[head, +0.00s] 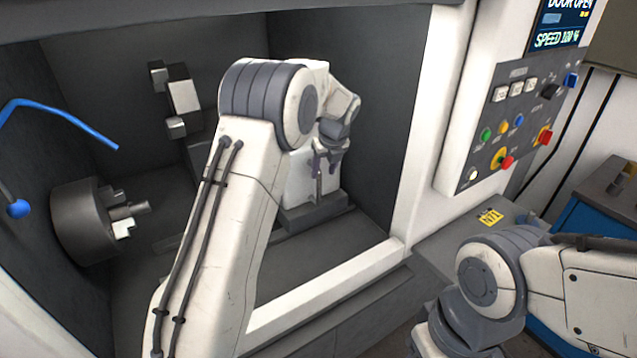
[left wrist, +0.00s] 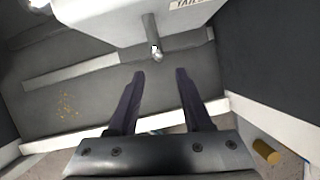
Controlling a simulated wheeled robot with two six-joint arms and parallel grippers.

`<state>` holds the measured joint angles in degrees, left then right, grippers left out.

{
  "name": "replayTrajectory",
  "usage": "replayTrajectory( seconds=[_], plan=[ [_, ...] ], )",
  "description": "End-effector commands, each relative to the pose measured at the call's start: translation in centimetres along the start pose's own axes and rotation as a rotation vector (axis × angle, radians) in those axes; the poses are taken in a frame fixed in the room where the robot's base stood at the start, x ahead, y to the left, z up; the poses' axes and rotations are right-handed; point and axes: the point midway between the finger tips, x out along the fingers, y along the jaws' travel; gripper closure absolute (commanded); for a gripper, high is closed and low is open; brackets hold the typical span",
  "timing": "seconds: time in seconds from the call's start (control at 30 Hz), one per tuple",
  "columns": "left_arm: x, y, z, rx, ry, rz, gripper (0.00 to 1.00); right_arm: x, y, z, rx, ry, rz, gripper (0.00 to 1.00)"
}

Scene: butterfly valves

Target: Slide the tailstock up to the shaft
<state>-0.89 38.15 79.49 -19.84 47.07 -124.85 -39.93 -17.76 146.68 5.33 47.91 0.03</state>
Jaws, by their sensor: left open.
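The tailstock (head: 298,178) is a white block on a dark base (head: 316,214) at the right inside the machine. My right gripper is outside the view.
A tool holder (head: 180,98) stands at the back. A blue hose (head: 60,110) hangs at the left. The control panel (head: 520,110) is right of the opening, its screen reading "DOOR OPEN".

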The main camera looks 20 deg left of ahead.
Motion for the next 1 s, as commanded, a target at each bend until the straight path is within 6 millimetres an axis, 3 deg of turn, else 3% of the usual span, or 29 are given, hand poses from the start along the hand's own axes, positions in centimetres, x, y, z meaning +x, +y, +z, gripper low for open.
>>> replayTrajectory(
  seconds=[0.17,0.63,1.0],
  plan=[
    [1.5,0.2,0.7,0.035,-0.005,0.007,0.5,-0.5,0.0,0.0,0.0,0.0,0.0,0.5],
    [9.4,0.1,0.7,0.034,-0.005,0.005,0.5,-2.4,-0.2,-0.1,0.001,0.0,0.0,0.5],
    [10.8,0.1,0.7,0.032,-0.006,0.003,0.5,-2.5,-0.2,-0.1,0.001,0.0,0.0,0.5]
  ],
)
